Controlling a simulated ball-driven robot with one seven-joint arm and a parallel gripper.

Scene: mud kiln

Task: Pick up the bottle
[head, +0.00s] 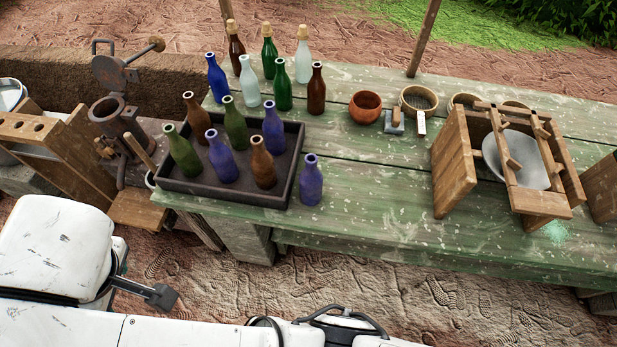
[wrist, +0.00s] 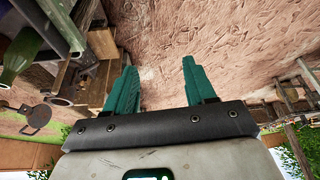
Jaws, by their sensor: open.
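Several bottles stand on the green table, and the frames do not show which one is meant. A blue bottle (head: 311,182) stands upright alone near the front edge, just right of the dark tray (head: 245,197). The tray holds several upright bottles, among them a green bottle (head: 183,155) and a brown bottle (head: 263,167). More bottles stand behind it, including a clear bottle (head: 249,85) and a dark brown bottle (head: 316,92). My gripper (wrist: 160,66) is open and empty in the wrist view, over bare ground. A green bottle (wrist: 18,58) shows at that view's upper left.
A wooden frame with a pale bowl (head: 520,160) stands on the table's right. Small bowls, one reddish (head: 365,106), sit along the back. A metal device (head: 115,118) and wooden rack (head: 55,140) are at left. The table's front middle (head: 385,210) is clear.

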